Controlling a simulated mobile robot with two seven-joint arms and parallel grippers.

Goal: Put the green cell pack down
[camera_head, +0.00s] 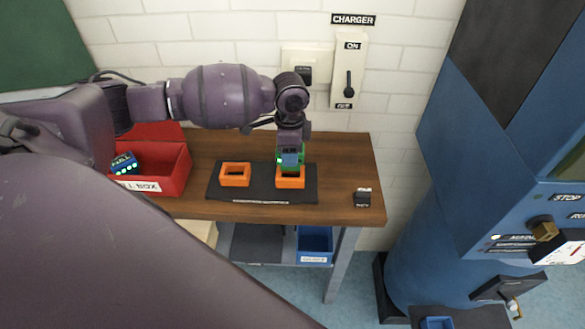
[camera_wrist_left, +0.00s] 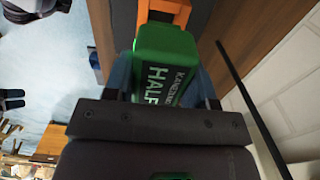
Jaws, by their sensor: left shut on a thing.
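My left gripper (camera_head: 290,157) points down over the right orange holder (camera_head: 290,183) on the black mat (camera_head: 255,192). It is shut on the green cell pack (camera_wrist_left: 165,62), whose label reads HALF in the left wrist view. In the head view only a little green shows around the fingers. The pack's lower end is at or just above the holder's opening; I cannot tell whether it is inside. The left orange holder (camera_head: 235,174) is empty. My right gripper is not in view.
A red box (camera_head: 172,172) holding a blue pack (camera_head: 124,164) stands at the table's left. A small black object (camera_head: 362,197) sits near the right front edge. A charger switch (camera_head: 348,80) is on the wall behind. A blue machine (camera_head: 450,200) stands right of the table (camera_head: 345,160).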

